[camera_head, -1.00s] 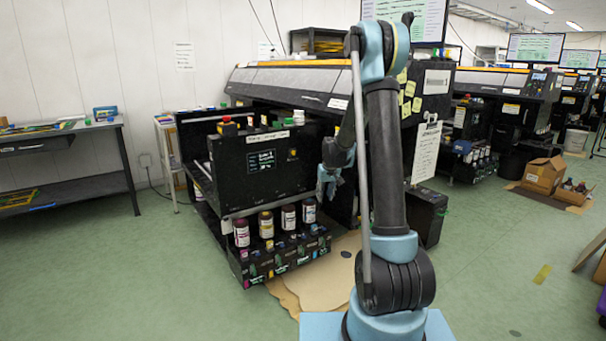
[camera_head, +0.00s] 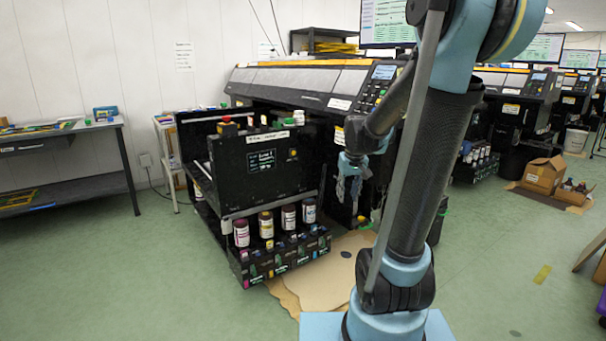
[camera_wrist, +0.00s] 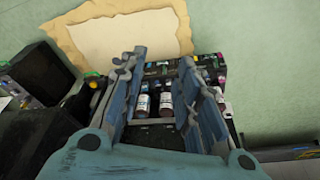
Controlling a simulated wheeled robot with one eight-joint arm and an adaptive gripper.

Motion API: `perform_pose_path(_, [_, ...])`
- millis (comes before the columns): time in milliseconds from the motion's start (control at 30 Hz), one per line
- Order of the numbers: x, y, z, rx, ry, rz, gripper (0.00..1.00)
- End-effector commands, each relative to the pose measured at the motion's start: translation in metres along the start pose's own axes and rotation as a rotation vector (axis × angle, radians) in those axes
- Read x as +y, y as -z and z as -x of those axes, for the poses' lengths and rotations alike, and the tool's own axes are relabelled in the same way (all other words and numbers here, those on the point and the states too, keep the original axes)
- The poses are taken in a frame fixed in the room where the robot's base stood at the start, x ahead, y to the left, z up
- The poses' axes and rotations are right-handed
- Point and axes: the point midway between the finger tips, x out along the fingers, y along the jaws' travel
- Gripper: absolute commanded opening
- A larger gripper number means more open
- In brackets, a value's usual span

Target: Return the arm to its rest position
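My gripper (camera_head: 349,187) hangs to the right of the black ink unit (camera_head: 262,165) in the head view, fingers pointing down. In the wrist view its two blue fingers (camera_wrist: 160,85) stand well apart. Nothing is held between them. Ink bottles with white labels, among them a magenta one (camera_head: 241,233) and a yellow one (camera_head: 266,225), stand upright in a row on the unit's lower shelf. Two bottles (camera_wrist: 143,105) (camera_wrist: 166,104) show between the fingers in the wrist view, farther off and not touched.
A large printer (camera_head: 300,85) stands behind the ink unit. Brown cardboard (camera_head: 330,272) lies on the floor in front. A dark table (camera_head: 70,190) is at the left, and cardboard boxes (camera_head: 543,175) are at the right. The green floor at left front is clear.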

Motion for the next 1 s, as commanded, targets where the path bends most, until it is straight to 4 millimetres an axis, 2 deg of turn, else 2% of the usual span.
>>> perform_pose_path(33, [0.001, -0.014, 0.005, -0.003, -0.002, -0.006, 0.31])
perform_pose_path(433, [0.002, -0.11, 0.025, -0.026, -0.015, -0.05, 0.31])
perform_pose_path(800, [0.0, -0.197, 0.02, -0.047, -0.029, -0.092, 0.31])
perform_pose_path(1000, [-0.001, -0.234, 0.01, -0.058, -0.034, -0.111, 0.31])
